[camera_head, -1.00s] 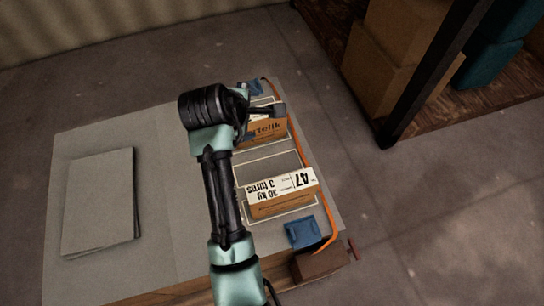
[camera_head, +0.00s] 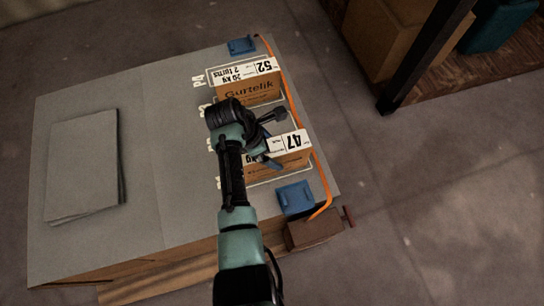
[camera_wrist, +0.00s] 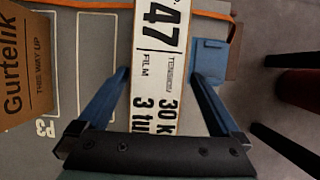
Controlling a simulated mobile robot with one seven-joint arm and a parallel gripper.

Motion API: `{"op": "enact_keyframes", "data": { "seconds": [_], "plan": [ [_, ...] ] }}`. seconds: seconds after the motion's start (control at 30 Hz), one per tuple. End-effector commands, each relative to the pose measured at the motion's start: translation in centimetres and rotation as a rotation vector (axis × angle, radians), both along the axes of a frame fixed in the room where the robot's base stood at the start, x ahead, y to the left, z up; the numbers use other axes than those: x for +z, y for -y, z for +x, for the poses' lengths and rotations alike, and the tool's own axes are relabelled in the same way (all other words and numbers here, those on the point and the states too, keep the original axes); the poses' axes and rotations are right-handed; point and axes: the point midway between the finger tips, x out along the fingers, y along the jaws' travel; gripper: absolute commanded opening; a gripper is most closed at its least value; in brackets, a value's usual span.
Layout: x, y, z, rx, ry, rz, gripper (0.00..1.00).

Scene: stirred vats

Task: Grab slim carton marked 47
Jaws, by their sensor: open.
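The slim carton marked 47 (camera_head: 292,143) lies in an outlined slot on the grey tabletop, partly hidden by my arm in the head view. Its white label also shows in the wrist view (camera_wrist: 160,62), running between the two blue fingers. My gripper (camera_wrist: 161,76) is open, with one finger on each side of the carton and gaps visible at both sides. Whether the fingers reach down to the carton's height I cannot tell. In the head view my gripper (camera_head: 272,160) is mostly hidden behind my wrist.
A carton marked 52 (camera_head: 247,92), printed Gurtelik, lies behind in its own slot. A blue block (camera_head: 295,198) and an orange cable (camera_head: 318,165) are close by on the right. Grey sheets (camera_head: 82,165) lie at left. A dark post (camera_head: 425,60) stands beyond the table.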

Motion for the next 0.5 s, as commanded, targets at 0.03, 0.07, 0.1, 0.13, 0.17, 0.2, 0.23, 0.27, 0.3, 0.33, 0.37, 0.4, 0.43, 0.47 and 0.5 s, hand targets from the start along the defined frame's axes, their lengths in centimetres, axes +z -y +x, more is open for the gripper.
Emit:
{"op": "enact_keyframes", "data": {
  "seconds": [0.03,0.07,0.1,0.13,0.17,0.2,0.23,0.27,0.3,0.33,0.37,0.4,0.43,0.47,0.5],
  "plan": [
    [-1.1,0.2,0.2,-0.001,-0.002,0.0,1.0],
    [-1.6,0.3,0.3,-0.001,-0.003,0.0,1.0],
    [-2.2,0.5,0.5,-0.001,-0.003,0.0,1.0],
    [-2.6,0.6,0.6,-0.001,-0.002,0.0,1.0],
    [-3.0,0.8,0.6,-0.001,-0.002,0.0,1.0],
    [-3.4,1.0,0.7,-0.001,-0.002,0.0,1.0],
    [-3.6,1.1,0.8,-0.001,-0.001,0.001,1.0],
    [-3.8,1.2,0.8,-0.001,-0.001,0.001,1.0],
    [-4.0,1.3,0.8,-0.001,-0.001,0.001,1.0],
    [-4.0,1.3,0.8,-0.001,-0.001,0.001,1.0],
    [-4.0,1.4,0.8,-0.001,-0.001,0.001,1.0],
    [-4.0,1.4,0.8,-0.001,0.0,0.001,1.0],
    [-4.0,1.4,0.8,-0.001,0.0,0.001,1.0],
    [-4.0,1.4,0.8,-0.001,0.0,0.001,1.0],
    [-4.0,1.4,0.8,-0.001,0.0,0.001,1.0]
  ]
}}
